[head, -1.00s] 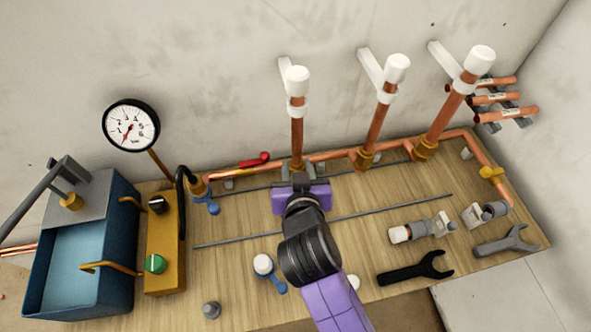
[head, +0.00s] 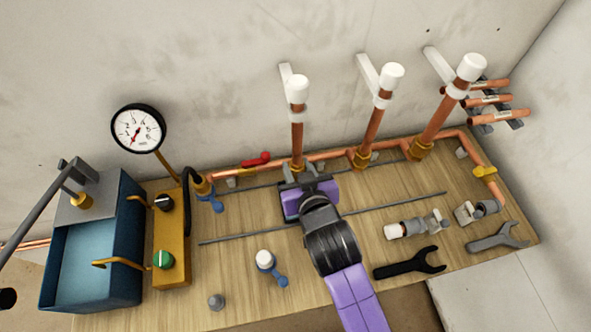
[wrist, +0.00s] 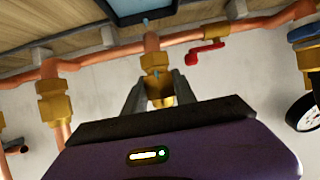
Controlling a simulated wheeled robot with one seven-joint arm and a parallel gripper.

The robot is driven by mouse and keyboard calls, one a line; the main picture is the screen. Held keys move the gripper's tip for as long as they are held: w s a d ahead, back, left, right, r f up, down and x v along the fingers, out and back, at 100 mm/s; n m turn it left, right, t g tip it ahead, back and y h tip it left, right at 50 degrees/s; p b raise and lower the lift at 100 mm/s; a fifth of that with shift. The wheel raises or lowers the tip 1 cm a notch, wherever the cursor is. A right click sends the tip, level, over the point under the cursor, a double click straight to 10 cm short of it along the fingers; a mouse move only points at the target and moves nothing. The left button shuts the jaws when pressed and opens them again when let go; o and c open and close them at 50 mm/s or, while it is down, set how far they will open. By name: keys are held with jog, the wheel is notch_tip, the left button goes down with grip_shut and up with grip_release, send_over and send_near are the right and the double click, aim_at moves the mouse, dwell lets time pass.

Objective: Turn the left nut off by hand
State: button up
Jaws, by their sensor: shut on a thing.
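The left nut is brass and sits at the foot of the left upright copper pipe (head: 297,135). In the wrist view the nut (wrist: 159,88) lies between the two grey fingers of my gripper (wrist: 157,95), which are shut on it. In the head view my gripper (head: 297,172) hides most of the nut. The middle nut (head: 362,158) and right nut (head: 420,150) are at the feet of the other two upright pipes.
A red lever (head: 257,159) is on the horizontal pipe just left of my gripper. A black wrench (head: 410,264), a grey wrench (head: 498,238) and valve parts (head: 415,226) lie at right. A blue tank (head: 95,255) and a gauge (head: 138,131) are at left.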

jog(key=shift+n+g+y+p, duration=0.3)
jog(key=shift+n+y+p, duration=0.2)
jog(key=shift+p, duration=0.3)
jog(key=shift+n+y, duration=0.4)
jog(key=shift+y, duration=0.1)
jog(key=shift+f+n+g, duration=0.2)
jog(key=shift+n+g, duration=0.1)
jog(key=shift+r+y, duration=0.1)
jog(key=shift+y, duration=0.3)
jog(key=o, duration=1.2)
jog(key=shift+r, duration=0.15)
